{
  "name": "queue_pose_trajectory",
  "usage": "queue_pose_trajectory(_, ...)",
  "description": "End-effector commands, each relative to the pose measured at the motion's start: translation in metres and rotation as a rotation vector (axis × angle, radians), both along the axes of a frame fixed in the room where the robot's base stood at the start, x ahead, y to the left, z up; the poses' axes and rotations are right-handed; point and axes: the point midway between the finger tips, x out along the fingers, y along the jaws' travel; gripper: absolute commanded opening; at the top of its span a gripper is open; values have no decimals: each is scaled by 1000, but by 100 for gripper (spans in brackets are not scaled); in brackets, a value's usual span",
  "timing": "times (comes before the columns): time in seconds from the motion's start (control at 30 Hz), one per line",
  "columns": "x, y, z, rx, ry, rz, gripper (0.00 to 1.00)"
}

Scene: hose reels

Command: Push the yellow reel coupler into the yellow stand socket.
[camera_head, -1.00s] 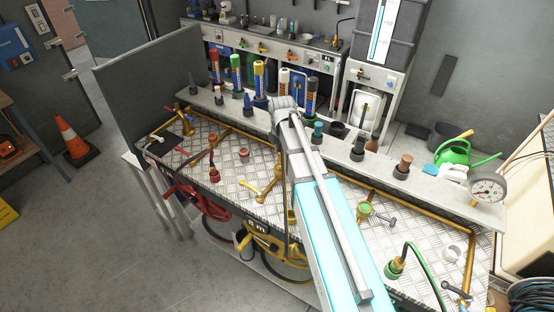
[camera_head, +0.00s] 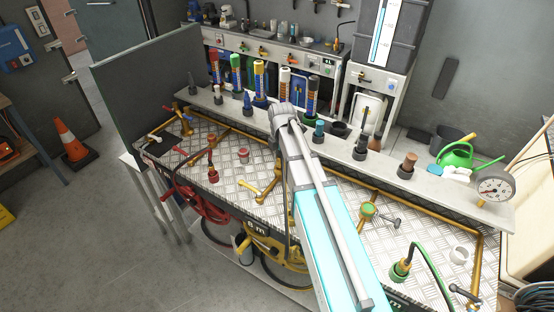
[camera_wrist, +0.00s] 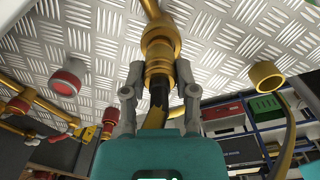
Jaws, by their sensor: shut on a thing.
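In the wrist view my gripper (camera_wrist: 158,78) has its grey fingers on either side of the yellow coupler (camera_wrist: 158,69), shut on it. A black sleeve and a yellow hose (camera_wrist: 155,118) run from the coupler back towards my palm. The yellow stand socket (camera_wrist: 160,40), on a yellow pipe against the tread plate, is straight in line with the coupler. The two look touching end to end; how deep the coupler sits I cannot tell. In the head view my arm hides the gripper and coupler.
A red coupling (camera_wrist: 67,80) is left of my gripper and a yellow ring fitting (camera_wrist: 265,76) right of it. In the head view, a red hose (camera_head: 195,200) hangs at the bench's front left, and a green hose (camera_head: 430,262) stands at the right.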

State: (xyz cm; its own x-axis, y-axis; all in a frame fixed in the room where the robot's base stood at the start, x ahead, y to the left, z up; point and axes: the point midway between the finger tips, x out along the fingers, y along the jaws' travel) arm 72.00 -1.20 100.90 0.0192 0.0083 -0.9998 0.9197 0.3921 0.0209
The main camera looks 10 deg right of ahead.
Motion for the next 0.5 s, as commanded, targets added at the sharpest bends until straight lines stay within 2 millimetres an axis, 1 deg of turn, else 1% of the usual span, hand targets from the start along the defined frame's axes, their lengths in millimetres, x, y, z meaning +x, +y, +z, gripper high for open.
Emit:
queue_pose_trajectory(0.13,0,0,0,0,0,0,0)
queue_pose_trajectory(0.3,0,0,-4,0,0,-1,0)
queue_pose_trajectory(0.33,0,0,-3,0,0,-1,44)
queue_pose_trajectory(0.4,0,-1,-3,0,0,-1,57)
queue_pose_trajectory(0.5,0,-1,-3,0,0,-1,73)
